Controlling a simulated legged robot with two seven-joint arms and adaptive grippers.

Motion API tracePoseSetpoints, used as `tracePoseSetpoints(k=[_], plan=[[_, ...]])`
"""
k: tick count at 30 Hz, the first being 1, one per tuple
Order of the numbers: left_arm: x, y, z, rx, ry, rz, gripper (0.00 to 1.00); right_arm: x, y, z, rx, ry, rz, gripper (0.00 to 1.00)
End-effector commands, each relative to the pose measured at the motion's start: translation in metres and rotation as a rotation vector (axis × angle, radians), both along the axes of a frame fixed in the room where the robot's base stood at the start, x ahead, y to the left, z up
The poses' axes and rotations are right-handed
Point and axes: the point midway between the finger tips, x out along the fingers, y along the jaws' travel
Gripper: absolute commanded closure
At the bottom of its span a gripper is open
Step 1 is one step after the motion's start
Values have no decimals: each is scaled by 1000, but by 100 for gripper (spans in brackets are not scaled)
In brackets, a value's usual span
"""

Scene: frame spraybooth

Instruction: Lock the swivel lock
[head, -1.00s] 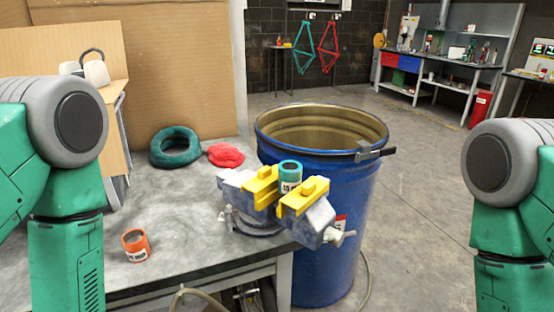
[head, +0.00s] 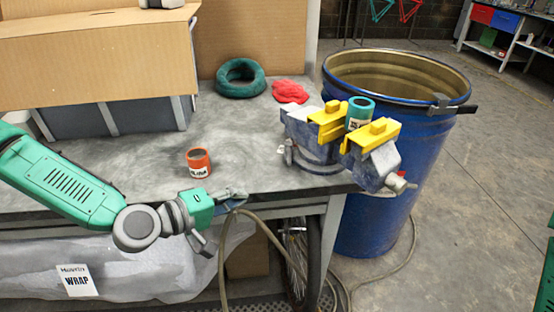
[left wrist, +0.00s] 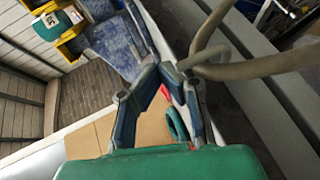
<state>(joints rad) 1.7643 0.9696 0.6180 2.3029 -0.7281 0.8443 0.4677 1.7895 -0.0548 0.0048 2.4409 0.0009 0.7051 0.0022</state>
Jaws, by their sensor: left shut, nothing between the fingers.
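A grey bench vise (head: 320,150) with yellow jaw covers (head: 370,135) stands at the bench's right front corner. A teal can (head: 360,112) sits between the jaws. A small pale lever (head: 288,152) shows at the left of the vise's swivel base; it looks like the swivel lock, but its setting cannot be told. My left gripper (head: 232,212) is shut and empty at the bench's front edge, left of and nearer than the vise, apart from it. In the left wrist view its fingertips (left wrist: 163,70) meet, with the vise body (left wrist: 112,42) beyond. My right gripper is out of view.
An orange can (head: 198,163) stands on the bench (head: 240,140) behind my left gripper. A hose (head: 260,222) hangs by the front edge close to the gripper. A blue drum (head: 385,190) stands close to the vise's right. A green ring (head: 240,80) and red cloth (head: 290,92) lie farther back.

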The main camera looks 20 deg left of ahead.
Motion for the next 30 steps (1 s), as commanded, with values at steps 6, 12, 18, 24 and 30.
tracePoseSetpoints(k=[6, 12, 18, 24, 30], plan=[[25, 34, 38, -80, -107, 93, 100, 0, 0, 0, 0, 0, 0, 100], [43, 25, 37, -81, -113, 93, 100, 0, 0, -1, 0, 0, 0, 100], [79, 5, 30, -81, -112, 92, 100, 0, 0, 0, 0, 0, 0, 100], [115, -14, 24, -82, -111, 94, 100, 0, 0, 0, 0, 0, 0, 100], [119, -41, 20, -83, -110, 92, 100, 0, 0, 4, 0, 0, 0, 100]])
